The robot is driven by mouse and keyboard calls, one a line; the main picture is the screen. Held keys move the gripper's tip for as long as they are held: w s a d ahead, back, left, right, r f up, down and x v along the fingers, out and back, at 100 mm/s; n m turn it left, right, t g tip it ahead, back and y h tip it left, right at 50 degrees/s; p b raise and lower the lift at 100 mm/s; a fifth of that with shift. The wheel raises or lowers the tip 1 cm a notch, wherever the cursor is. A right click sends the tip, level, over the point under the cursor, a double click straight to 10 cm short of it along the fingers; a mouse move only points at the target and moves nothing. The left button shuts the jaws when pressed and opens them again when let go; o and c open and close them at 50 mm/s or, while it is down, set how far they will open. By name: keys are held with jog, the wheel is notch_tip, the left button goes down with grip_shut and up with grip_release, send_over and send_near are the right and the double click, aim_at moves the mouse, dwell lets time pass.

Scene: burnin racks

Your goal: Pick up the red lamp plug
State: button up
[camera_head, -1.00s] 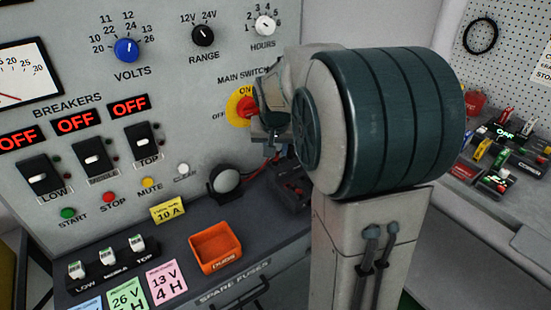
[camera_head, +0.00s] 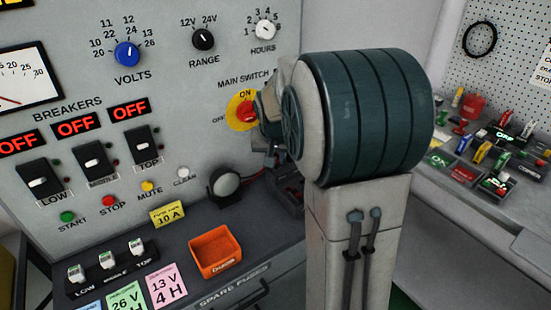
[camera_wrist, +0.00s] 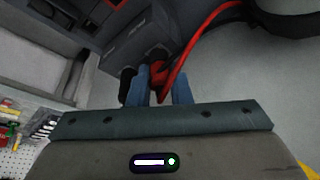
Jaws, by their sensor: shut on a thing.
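In the wrist view, the red lamp plug (camera_wrist: 159,70) shows between the blue fingers of my gripper (camera_wrist: 158,85). The fingers are shut on it. A red cable (camera_wrist: 192,52) curves from the plug up to the right. A dark socket block lies just past the fingertips; I cannot tell whether the plug touches it. In the head view, my arm hides the plug and the fingertips.
The grey panel (camera_head: 215,110) with the red main switch (camera_head: 246,113) stands close to my gripper. On the ledge are an orange fuse box (camera_head: 207,262) and a round dark lamp (camera_head: 225,183). A cluttered bench (camera_head: 480,215) lies to the right.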

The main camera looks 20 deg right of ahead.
aim_at(277, 155)
jog(key=r, duration=0.4)
jog(key=shift+s+d+r, duration=0.1)
jog(key=shift+d+r, duration=0.1)
jog(key=shift+d, duration=0.05)
jog(key=s+d+r, duration=0.6)
jog(key=d, duration=0.3)
jog(key=shift+d+r, duration=0.2)
jog(key=shift+r, duration=0.05)
